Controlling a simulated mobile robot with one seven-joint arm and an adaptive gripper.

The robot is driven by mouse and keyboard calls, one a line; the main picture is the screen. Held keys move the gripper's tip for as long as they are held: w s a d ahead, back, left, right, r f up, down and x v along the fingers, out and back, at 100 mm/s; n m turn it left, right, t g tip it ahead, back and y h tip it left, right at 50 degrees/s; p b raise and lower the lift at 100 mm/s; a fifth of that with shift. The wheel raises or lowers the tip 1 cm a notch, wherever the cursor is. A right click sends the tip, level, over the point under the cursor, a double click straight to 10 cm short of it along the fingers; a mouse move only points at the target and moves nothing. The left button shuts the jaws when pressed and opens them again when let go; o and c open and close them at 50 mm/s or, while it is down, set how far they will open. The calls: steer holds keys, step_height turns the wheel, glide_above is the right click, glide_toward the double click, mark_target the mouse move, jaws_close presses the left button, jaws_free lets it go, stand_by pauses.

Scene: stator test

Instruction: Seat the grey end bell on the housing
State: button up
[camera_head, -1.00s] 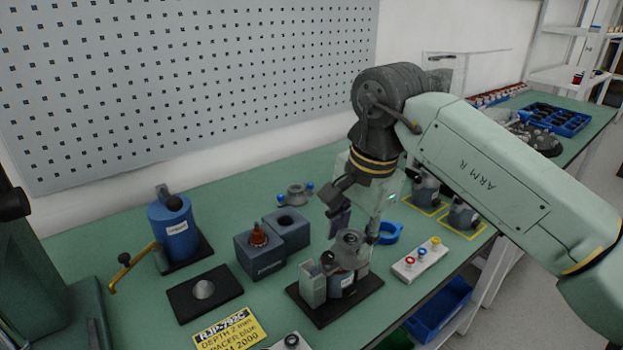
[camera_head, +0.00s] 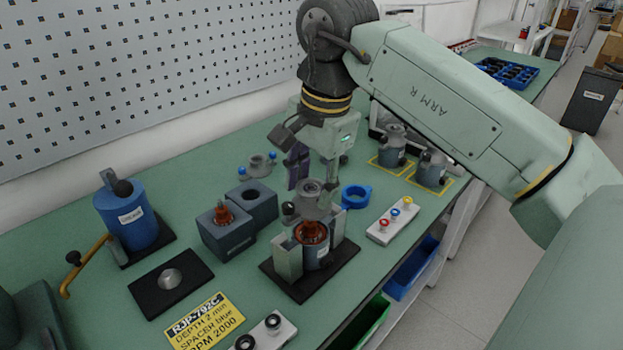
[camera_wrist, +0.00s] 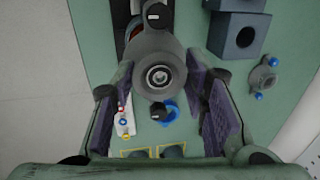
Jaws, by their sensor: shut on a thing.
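The grey end bell (camera_head: 312,205) is held by my gripper (camera_head: 313,186), upright above the housing. In the wrist view my gripper (camera_wrist: 160,110) has its purple-padded fingers on both sides of the end bell (camera_wrist: 158,72), whose round central bore faces the camera. The grey housing (camera_head: 318,257) stands in a fixture on a black base plate, with copper windings (camera_head: 312,233) showing at its top. The windings are visible under the end bell, so the bell is apart from the housing. The wrist view mostly hides the housing behind the bell.
A blue ring (camera_head: 355,196) and a white strip with coloured knobs (camera_head: 393,220) lie to the right. Blue-grey blocks (camera_head: 228,240), a black plate (camera_head: 171,283) and a blue canister (camera_head: 126,222) stand left. Another grey flanged part (camera_head: 257,164) lies behind.

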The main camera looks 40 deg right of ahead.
mark_target(311, 209)
steer(key=shift+f, duration=0.2)
stand_by(0.5)
steer(key=shift+f+b, duration=1.4)
steer(key=shift+f, duration=0.1)
steer(key=shift+f, duration=0.15)
steer(key=shift+f+b, duration=0.95)
steer(key=shift+f, duration=0.1)
steer(key=o, duration=1.1)
steer(key=shift+r, duration=0.1)
steer(key=r, duration=0.4)
steer(key=s+r, duration=0.1)
steer(key=r, duration=0.2)
steer(key=s+r, duration=0.1)
steer(key=r, duration=0.3)
steer(key=shift+r, duration=0.35)
